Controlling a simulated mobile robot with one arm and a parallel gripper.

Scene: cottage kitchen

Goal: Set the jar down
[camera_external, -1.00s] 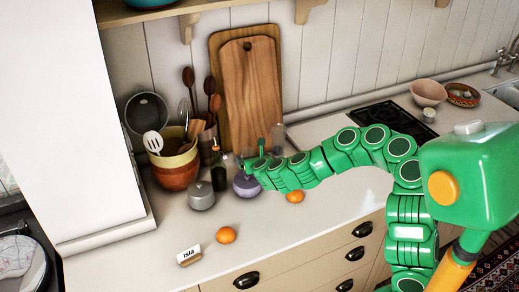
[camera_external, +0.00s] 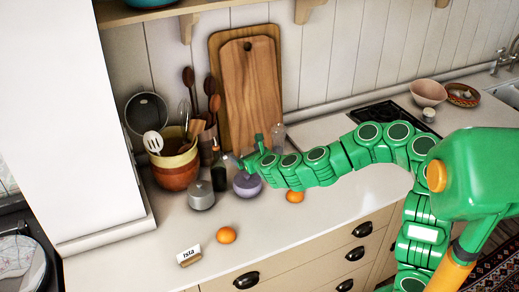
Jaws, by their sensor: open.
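A purple lidded jar (camera_external: 247,186) stands upright on the pale counter (camera_external: 330,211). A grey lidded jar (camera_external: 201,197) stands to its left. The frames do not show which one is the task's jar. My gripper (camera_external: 246,156) is open, just above and behind the purple jar in the picture, with its fingers apart. No object shows between the fingers. Part of the purple jar's right side is close to or behind my green wrist.
A dark bottle (camera_external: 218,172) and a utensil crock (camera_external: 174,166) stand behind the jars. Two oranges (camera_external: 226,235) (camera_external: 295,196) and a small name card (camera_external: 189,256) lie near the front. Cutting boards (camera_external: 250,90) lean on the wall. The counter's front middle is clear.

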